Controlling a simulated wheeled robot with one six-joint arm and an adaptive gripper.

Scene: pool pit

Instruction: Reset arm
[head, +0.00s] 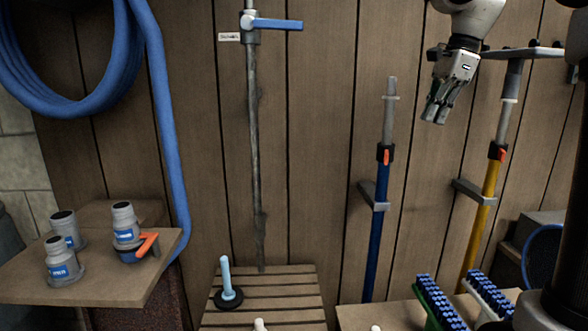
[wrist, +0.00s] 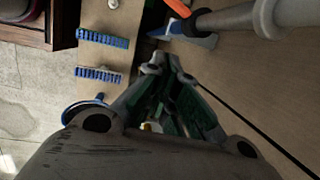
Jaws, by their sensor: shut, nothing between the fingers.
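My gripper (head: 436,113) hangs at the upper right in the head view, fingers pointing down, shut and empty. It is in front of the plank wall, between a blue pole (head: 378,230) and a yellow pole (head: 487,205). In the wrist view my gripper (wrist: 165,62) also shows, its fingers close together with nothing visible between them. Part of a grey pole (wrist: 235,20) passes near the fingertips at the top right of that view; I cannot tell how far away it is.
A blue hose (head: 160,110) hangs at the left. A shelf (head: 120,285) holds several grey fittings. A pipe with a blue valve handle (head: 278,25) runs down the wall. A slatted bench (head: 270,303) carries a light-blue handled tool (head: 227,280). Brushes (head: 440,302) lie at the lower right.

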